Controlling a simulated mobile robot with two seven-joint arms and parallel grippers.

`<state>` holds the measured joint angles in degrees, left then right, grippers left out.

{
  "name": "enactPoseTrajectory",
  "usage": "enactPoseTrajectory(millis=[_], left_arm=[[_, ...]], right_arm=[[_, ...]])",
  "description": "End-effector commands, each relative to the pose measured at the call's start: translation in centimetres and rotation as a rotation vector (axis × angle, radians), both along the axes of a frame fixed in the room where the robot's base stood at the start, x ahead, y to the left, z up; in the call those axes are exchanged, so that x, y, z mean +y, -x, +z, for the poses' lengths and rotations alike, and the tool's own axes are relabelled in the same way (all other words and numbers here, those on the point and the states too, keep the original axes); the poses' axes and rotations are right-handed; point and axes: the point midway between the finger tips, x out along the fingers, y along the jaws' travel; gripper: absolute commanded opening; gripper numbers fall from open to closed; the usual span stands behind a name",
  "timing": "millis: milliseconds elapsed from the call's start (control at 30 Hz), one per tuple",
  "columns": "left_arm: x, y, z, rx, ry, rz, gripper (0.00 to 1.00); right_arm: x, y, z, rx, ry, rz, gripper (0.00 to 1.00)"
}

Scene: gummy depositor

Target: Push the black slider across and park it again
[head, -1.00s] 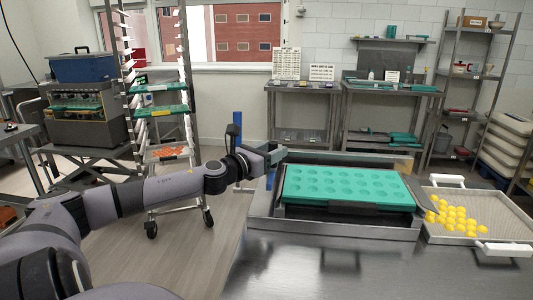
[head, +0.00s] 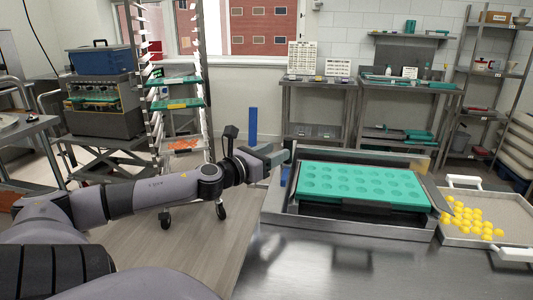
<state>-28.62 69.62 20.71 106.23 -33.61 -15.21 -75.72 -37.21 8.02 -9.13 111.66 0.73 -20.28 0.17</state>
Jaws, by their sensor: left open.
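A teal mould (head: 362,184) with rows of round cavities lies in a steel frame (head: 345,227) on the bench. A dark bar (head: 365,206) runs along the mould's front edge, and a dark slanted plate (head: 436,195) stands at its right end. I cannot tell which of these is the black slider. My left gripper (head: 279,157) is open at the frame's rear left corner, left of the mould. Its fingertips are small here, and I cannot tell if they touch anything. My right gripper is not in view.
A tray (head: 470,236) with yellow gummies and white handles sits right of the frame. The steel bench (head: 330,270) in front is clear. A wheeled rack (head: 203,110) stands behind my left arm. Side tables (head: 318,83) line the back wall.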

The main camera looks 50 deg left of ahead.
Motion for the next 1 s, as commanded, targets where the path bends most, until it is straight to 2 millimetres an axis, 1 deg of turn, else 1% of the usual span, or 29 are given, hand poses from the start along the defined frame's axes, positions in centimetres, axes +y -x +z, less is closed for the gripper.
enactPoseTrajectory(millis=[33, 100, 300, 1000], left_arm=[[0.0, 0.5, 0.0, 0.004, 0.003, 0.001, 0.49], [-0.1, 1.0, 0.0, 0.003, 0.003, 0.001, 0.49], [-0.1, 1.8, 0.0, 0.001, 0.001, 0.003, 0.49], [-0.1, 1.9, 0.0, 0.001, 0.000, 0.003, 0.49]], right_arm=[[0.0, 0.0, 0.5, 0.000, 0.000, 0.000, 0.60], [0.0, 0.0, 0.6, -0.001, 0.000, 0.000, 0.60], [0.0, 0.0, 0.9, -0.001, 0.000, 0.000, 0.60], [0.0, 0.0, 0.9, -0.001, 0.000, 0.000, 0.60]])
